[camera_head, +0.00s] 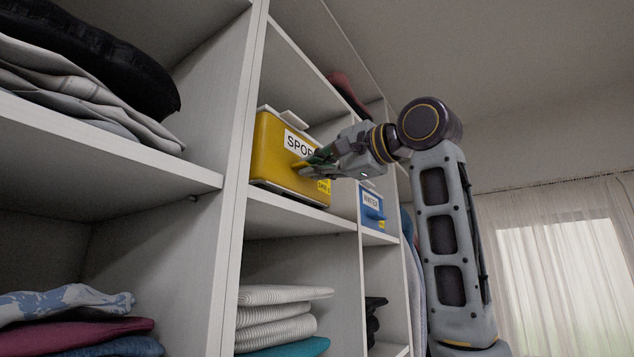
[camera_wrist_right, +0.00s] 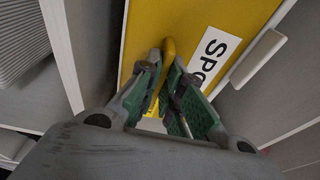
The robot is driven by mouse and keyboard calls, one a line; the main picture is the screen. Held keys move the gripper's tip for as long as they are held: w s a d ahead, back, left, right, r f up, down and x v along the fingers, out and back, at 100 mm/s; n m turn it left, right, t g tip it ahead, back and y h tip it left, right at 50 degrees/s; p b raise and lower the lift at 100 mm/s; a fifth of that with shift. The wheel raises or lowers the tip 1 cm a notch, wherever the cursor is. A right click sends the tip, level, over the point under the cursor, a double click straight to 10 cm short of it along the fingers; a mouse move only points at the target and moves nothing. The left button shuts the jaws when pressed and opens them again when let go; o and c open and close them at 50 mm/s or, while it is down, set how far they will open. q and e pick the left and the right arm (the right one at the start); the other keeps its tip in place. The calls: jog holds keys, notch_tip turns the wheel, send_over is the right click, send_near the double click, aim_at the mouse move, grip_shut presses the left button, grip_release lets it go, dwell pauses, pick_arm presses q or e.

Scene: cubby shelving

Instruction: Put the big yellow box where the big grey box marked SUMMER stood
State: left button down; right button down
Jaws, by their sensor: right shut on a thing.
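The big yellow box (camera_head: 273,158) stands in an upper cubby. Its white label begins "SPO"; my gripper covers the rest. My right gripper (camera_head: 306,165) is at the front of the box, its fingers shut on the yellow handle. In the right wrist view the fingertips (camera_wrist_right: 170,62) close around the handle, and the yellow front face (camera_wrist_right: 195,22) fills the space behind them. The box sits on its shelf board. No grey box marked SUMMER shows in either view. My left gripper is not in view.
A smaller blue box (camera_head: 371,205) stands in a cubby to the right and lower. Folded white cloths (camera_head: 275,318) lie in the cubby below. Dark and grey clothes (camera_head: 85,62) fill the upper left shelf. An upright panel (camera_head: 238,150) borders the yellow box's left side.

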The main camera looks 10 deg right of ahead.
aim_at(302, 186)
jog(key=shift+f, duration=1.6)
jog(key=c, duration=1.6)
grip_release()
jog(key=shift+r, duration=0.1)
jog(key=shift+s+d, duration=0.1)
jog(key=shift+s, duration=0.05)
jog(key=shift+s+d, duration=0.4)
jog(key=shift+s, duration=0.2)
jog(key=b+v, duration=0.4)
jog(key=v, duration=0.6)
